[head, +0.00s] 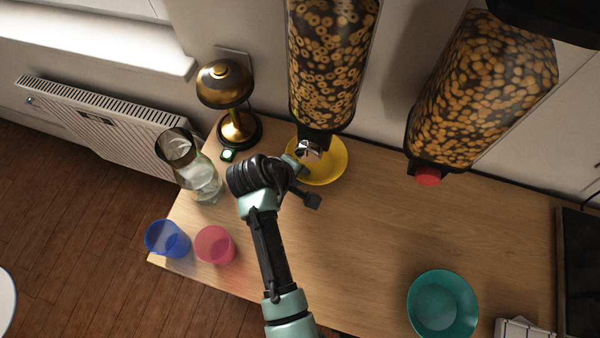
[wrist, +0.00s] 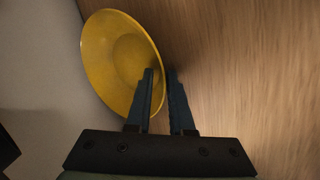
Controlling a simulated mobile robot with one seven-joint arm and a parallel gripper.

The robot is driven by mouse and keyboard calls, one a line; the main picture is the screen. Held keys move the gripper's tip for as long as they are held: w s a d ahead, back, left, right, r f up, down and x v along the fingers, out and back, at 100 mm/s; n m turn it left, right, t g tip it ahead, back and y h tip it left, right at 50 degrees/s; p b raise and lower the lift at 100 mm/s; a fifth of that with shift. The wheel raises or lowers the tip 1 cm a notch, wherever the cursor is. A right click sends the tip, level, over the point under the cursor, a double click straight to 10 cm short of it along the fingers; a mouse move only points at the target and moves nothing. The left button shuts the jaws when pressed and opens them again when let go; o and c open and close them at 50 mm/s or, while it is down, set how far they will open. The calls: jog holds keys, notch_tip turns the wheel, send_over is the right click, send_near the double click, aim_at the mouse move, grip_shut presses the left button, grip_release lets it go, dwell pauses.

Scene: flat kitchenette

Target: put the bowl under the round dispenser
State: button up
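A shallow yellow bowl (head: 325,170) sits on the wooden counter below the left dispenser (head: 330,65), which holds ring-shaped cereal. The dispenser's outlet hides part of the bowl in the head view. My gripper (wrist: 160,72) is at the near left side of this bowl. In the wrist view the yellow bowl (wrist: 115,60) has its rim running between my fingers, one finger over the bowl and one outside it. A narrow gap shows between the fingers. A deeper teal bowl (head: 442,304) stands at the front right of the counter, away from my gripper.
A second dispenser (head: 485,90) with a red outlet hangs to the right. A brass lamp (head: 228,95), a glass pitcher (head: 198,178), a blue cup (head: 167,239) and a pink cup (head: 214,245) stand on the left. The counter's middle (head: 400,225) is clear.

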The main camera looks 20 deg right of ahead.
jog(key=shift+a+r, duration=0.15)
jog(key=shift+r, duration=0.4)
jog(key=v, duration=1.1)
jog(key=shift+p, duration=0.35)
jog(key=shift+s, duration=0.1)
